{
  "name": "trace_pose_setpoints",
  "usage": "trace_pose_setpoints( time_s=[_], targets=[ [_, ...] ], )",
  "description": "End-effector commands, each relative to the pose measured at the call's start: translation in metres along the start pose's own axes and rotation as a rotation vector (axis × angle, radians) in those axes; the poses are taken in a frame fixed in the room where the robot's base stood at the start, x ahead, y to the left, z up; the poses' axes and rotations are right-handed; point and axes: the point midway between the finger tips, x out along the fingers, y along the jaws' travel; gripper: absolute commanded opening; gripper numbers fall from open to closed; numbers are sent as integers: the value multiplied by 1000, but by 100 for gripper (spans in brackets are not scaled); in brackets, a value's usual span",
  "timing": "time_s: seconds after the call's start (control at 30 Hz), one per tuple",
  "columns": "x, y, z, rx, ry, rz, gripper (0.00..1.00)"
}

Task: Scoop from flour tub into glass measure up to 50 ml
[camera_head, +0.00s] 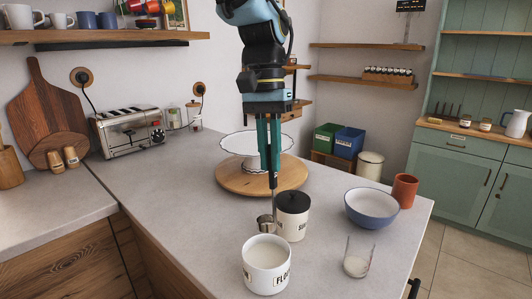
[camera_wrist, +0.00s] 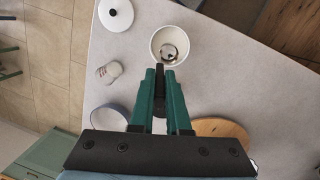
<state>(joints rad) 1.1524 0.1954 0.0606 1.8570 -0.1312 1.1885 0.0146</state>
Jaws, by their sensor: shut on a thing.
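The white flour tub (camera_head: 257,281) stands open at the front of the counter, white flour inside; it shows in the wrist view (camera_wrist: 155,40). My gripper (camera_head: 270,188), fingers pointing down, is shut on the handle of a metal scoop (camera_head: 265,223). In the head view the scoop hangs beyond the flour tub, beside the black-lidded sugar tub (camera_head: 293,222). In the wrist view the scoop (camera_wrist: 169,52) overlaps the flour tub's opening; its contents are unclear. The clear glass measure (camera_head: 358,257) stands to the right with some white powder at the bottom; it also shows in the wrist view (camera_wrist: 109,72).
A blue-and-white bowl (camera_head: 371,210) and a terracotta cup (camera_head: 405,191) stand at the right. A cake stand (camera_head: 240,144) on a round wooden board (camera_head: 232,182) is behind my gripper. A white lid (camera_wrist: 115,14) lies near the counter edge.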

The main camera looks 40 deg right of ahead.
Motion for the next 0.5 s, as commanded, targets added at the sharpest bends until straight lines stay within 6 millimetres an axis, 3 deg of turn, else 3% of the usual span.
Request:
trace_pose_setpoints(
  time_s=[0.5],
  targets=[
    [45, -11, -10, 0, -1, -1, 0]
  ],
)
